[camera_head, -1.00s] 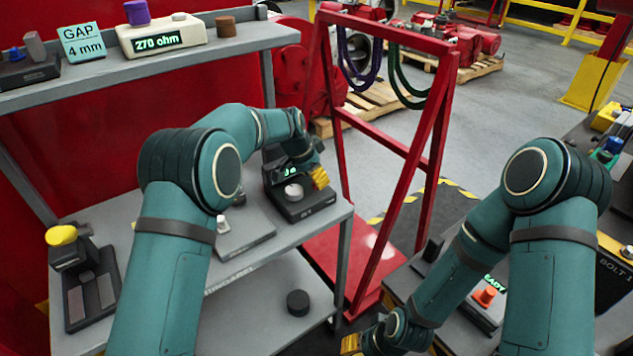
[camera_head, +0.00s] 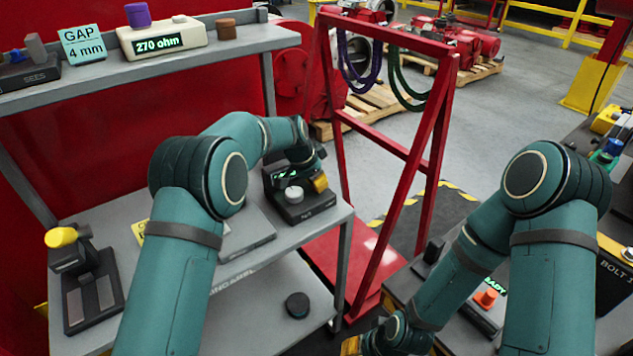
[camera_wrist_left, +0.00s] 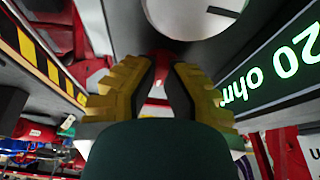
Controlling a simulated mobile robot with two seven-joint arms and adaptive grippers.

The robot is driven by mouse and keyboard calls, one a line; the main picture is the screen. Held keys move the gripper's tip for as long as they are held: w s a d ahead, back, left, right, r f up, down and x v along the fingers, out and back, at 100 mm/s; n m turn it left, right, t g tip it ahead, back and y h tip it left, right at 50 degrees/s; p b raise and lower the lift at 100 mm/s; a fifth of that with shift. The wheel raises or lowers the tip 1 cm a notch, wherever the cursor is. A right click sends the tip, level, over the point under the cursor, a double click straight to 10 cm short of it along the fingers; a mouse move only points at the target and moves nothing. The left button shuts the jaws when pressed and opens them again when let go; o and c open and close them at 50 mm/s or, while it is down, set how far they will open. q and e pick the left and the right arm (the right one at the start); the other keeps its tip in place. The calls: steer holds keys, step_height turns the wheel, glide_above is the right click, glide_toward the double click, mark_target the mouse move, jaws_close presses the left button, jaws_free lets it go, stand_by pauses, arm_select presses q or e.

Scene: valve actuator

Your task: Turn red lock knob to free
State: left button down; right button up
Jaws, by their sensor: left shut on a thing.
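A dark device (camera_head: 304,208) with a pale round dial (camera_head: 294,194) and a small green display sits at the right end of the grey lower shelf. My left gripper (camera_head: 320,182) is at its right side, with yellow fingers. In the left wrist view the fingers (camera_wrist_left: 160,70) close around a small dark-red thing, which looks like the red lock knob (camera_wrist_left: 161,62); the fingers hide most of it. The pale dial (camera_wrist_left: 195,15) and a display ending in "20 ohm" (camera_wrist_left: 272,68) are close by. My right gripper (camera_head: 352,345) is low at the bottom edge, its fingers unclear.
A red frame (camera_head: 432,150) with hanging cables stands just right of the shelf. A meter (camera_head: 163,40) reading "270 ohm" and a "GAP 4 mm" sign (camera_head: 83,44) stand on the upper shelf.

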arm_select(q)
steer(key=shift+n, duration=0.4)
steer(key=n+p, duration=0.1)
steer(key=n+t+y, duration=0.1)
steer(key=n, duration=0.1)
steer(key=shift+s+d+n+p, duration=0.1)
steer(key=shift+d+n+p, duration=0.05)
steer(key=shift+n+p, duration=0.2)
steer(key=n+y+p, duration=0.1)
steer(key=n, duration=0.2)
steer(key=shift+n+y, duration=0.25)
steer(key=shift+y, duration=0.15)
steer(key=n+y+p, duration=0.1)
steer(key=n, duration=0.3)
steer(key=shift+d+n+t+y+p, duration=0.1)
steer(key=shift+n+t+y+p, duration=0.2)
steer(key=shift+t+y+p, duration=0.1)
steer(key=n+y, duration=0.1)
steer(key=n, duration=0.1)
steer(key=n+g, duration=0.1)
steer(key=n, duration=0.2)
steer(key=shift+f+y+p, duration=0.1)
steer(key=shift+y+p, duration=0.2)
steer(key=shift+y, duration=0.1)
steer(key=c, duration=1)
jaws_free()
